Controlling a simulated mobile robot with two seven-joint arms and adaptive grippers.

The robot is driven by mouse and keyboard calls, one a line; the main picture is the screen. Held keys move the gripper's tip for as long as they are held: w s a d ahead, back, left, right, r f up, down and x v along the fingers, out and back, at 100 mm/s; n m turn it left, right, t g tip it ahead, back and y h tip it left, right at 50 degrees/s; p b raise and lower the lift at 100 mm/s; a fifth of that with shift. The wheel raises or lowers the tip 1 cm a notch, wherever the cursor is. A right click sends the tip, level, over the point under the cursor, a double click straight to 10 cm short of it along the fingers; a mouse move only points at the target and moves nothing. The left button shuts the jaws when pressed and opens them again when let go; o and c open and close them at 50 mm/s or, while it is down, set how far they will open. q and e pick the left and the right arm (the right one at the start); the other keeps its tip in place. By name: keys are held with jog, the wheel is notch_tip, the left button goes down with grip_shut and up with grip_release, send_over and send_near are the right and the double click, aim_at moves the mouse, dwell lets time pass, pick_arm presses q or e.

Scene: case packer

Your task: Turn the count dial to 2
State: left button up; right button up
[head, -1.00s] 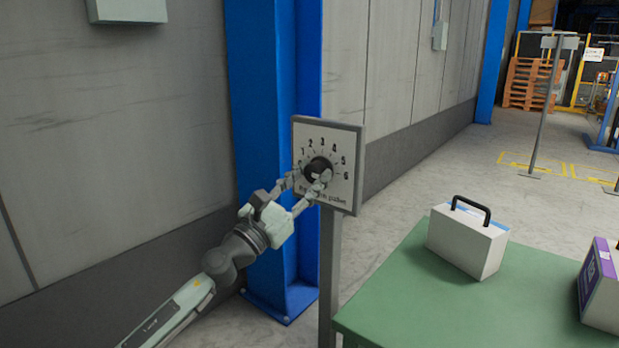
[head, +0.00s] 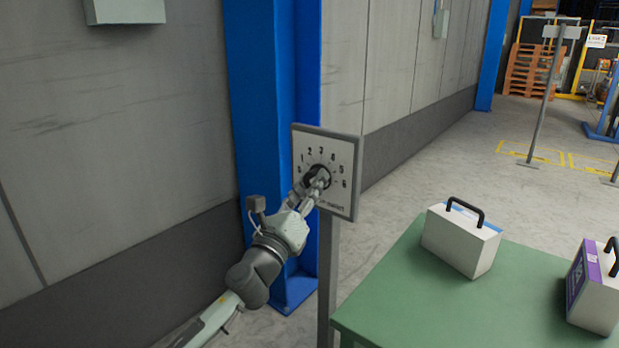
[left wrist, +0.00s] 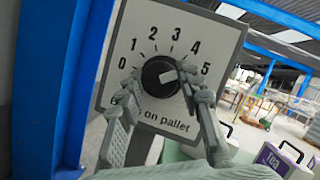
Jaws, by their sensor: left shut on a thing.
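The count dial is a black round knob (left wrist: 158,77) on a white panel (head: 345,188) with a grey frame, marked with numbers around it. In the left wrist view its light pointer mark slants right, roughly towards 5. The caption below partly reads "on pallet". My left gripper (head: 321,181) is at the knob, its fingers on either side and shut on it. My right gripper is out of view.
The panel stands on a grey post (head: 327,270) before a blue column (head: 262,110) and grey wall. A green table (head: 430,305) at right holds a white handled case (head: 461,238) and a purple-and-white one (head: 594,288). Open floor lies behind.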

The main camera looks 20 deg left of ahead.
pick_arm(q)
jog(key=shift+r+n+g+y, duration=0.1)
jog(key=shift+n+g+y, duration=0.55)
jog(key=shift+n, duration=2.1)
jog(key=shift+r+n+g+y, duration=0.1)
jog(key=shift+n+g+y, duration=0.2)
jog(key=shift+n+g, duration=1.65)
jog(key=shift+r+n+y, duration=0.1)
jog(key=shift+n+y, duration=0.35)
jog(key=shift+n, duration=3.15)
jog(key=o, duration=1.2)
jog(key=shift+c, duration=0.2)
jog(key=shift+s, duration=0.1)
jog(key=s+r, duration=0.1)
jog(key=s, duration=1)
jog(key=shift+s+r, duration=0.35)
jog(key=shift+r, duration=0.05)
